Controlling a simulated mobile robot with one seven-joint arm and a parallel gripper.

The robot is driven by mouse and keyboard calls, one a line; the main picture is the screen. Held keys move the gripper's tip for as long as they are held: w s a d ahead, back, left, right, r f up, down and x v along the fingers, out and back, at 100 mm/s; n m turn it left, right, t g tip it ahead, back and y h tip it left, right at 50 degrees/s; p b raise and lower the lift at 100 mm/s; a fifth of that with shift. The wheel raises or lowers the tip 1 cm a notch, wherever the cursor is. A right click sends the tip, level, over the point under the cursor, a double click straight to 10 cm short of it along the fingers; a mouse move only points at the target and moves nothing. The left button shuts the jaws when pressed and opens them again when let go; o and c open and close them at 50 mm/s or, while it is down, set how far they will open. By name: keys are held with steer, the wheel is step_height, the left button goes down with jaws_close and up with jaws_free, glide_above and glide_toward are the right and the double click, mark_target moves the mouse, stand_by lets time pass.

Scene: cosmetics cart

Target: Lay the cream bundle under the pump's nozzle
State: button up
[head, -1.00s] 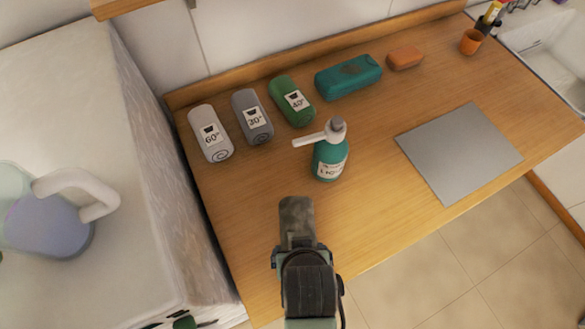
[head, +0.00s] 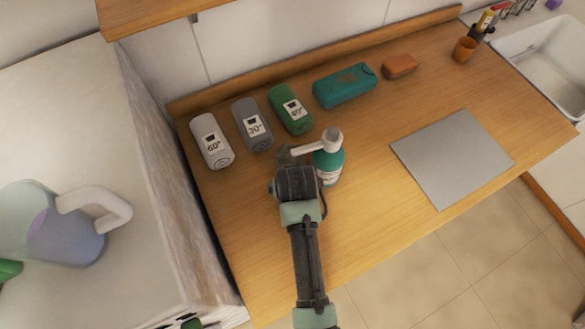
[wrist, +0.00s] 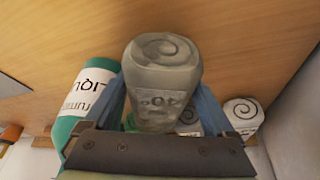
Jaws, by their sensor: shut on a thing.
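My gripper (wrist: 165,112) is shut on the cream bundle (wrist: 160,60), a rolled cloth that looks grey-beige in shade. Its spiral end and a label show in the wrist view. In the head view my wrist hides most of the bundle and the gripper tips, just left of the pump bottle (head: 328,168). The teal bottle stands upright, with its white nozzle (head: 311,147) pointing left toward the gripper. In the wrist view the bottle (wrist: 92,95) is close to the left finger. Whether the bundle touches the counter or lies directly below the nozzle, I cannot tell.
A whitish 60° roll (head: 211,141), a grey 30° roll (head: 252,125) and a green 40° roll (head: 290,109) lie behind the gripper. A teal case (head: 345,86), an orange block (head: 399,66) and a grey mat (head: 453,158) are to the right. The front counter is clear.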

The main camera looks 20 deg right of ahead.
steer(key=shift+f, duration=0.85)
steer(key=shift+f, duration=0.15)
steer(key=o, duration=1.4)
steer(key=v, duration=1.2)
